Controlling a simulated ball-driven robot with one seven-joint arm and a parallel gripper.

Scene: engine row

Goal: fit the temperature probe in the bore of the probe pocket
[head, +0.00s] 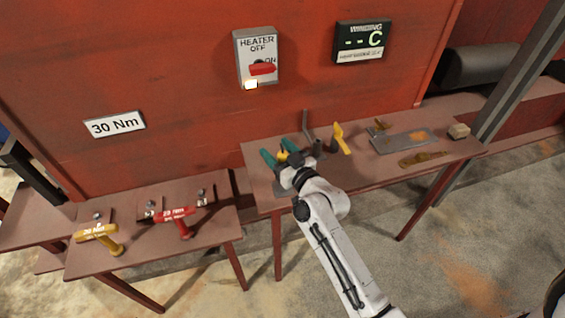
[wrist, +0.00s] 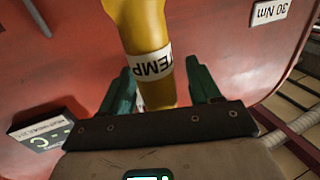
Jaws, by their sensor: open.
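The temperature probe, yellow with a white TEMP band, stands between my fingers in the wrist view (wrist: 145,25). In the head view only a small yellow part of it (head: 283,156) shows between my green fingers. My gripper (wrist: 162,88) is open, with one finger on each side of the probe; its end also shows over the right-hand bench in the head view (head: 287,160). Whether a finger touches the probe I cannot tell.
Beside my gripper on the right-hand bench (head: 445,155) stand a grey bent piece (head: 308,127) and a yellow-handled item (head: 341,138). A grey plate (head: 404,141) lies further right. The red wall carries a heater switch box (head: 257,50) and a display (head: 361,41). The left bench holds yellow (head: 97,232) and red (head: 172,214) tools.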

